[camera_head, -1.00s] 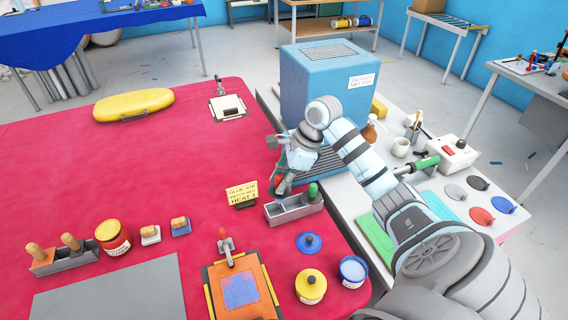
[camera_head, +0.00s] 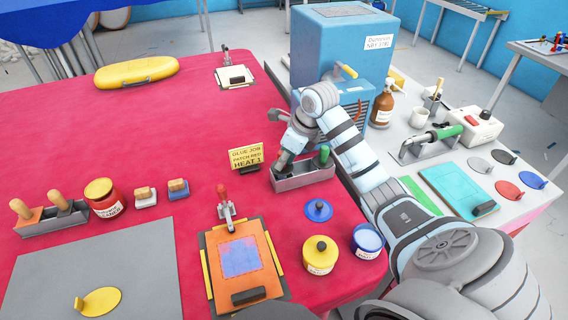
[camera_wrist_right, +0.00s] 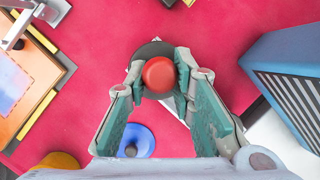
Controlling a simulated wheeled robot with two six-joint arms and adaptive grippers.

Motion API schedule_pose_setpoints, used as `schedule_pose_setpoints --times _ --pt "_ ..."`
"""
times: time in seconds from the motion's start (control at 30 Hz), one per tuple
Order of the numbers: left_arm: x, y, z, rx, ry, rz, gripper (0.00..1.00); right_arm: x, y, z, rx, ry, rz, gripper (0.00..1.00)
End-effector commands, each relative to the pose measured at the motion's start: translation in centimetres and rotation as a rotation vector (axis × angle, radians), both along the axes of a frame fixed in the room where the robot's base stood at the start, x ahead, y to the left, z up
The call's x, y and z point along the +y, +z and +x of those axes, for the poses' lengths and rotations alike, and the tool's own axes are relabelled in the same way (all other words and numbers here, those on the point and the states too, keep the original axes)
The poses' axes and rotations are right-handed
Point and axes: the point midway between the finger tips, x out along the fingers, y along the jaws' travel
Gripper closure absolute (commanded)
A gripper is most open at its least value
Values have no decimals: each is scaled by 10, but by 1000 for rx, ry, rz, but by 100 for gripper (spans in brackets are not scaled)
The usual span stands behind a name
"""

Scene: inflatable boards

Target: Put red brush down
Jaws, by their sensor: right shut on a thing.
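My right gripper (camera_head: 284,164) is over the left end of a grey two-part tray (camera_head: 312,183) on the red table. In the right wrist view the gripper (camera_wrist_right: 162,82) is shut on the red brush (camera_wrist_right: 159,74), whose round red end shows between the teal fingers. The brush's lower end is hidden, so I cannot tell if it touches the tray floor. A green-handled brush (camera_head: 323,156) stands in the tray's right part. My left gripper is not in view.
A yellow sign (camera_head: 246,156) stands just left of the tray. A blue disc (camera_head: 318,210), a yellow-lidded pot (camera_head: 320,255) and a blue pot (camera_head: 367,242) are in front. A blue machine (camera_head: 342,60) stands behind.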

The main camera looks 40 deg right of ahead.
Motion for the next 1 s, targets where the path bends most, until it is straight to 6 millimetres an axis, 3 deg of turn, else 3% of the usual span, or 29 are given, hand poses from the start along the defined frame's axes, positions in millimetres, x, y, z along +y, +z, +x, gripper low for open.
schedule_pose_setpoints --times 0.07,0.6,0.63,0.73,1.0 --pt "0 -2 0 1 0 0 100 0 -10 0 0 1 0 100" --pt "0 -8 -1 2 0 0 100 0 -20 0 -1 1 -2 100" --pt "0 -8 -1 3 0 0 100 0 -20 0 -1 1 -2 76" --pt "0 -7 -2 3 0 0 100 0 -20 0 -1 1 -1 60" --pt "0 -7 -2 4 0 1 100 0 -19 0 -1 1 -1 57"
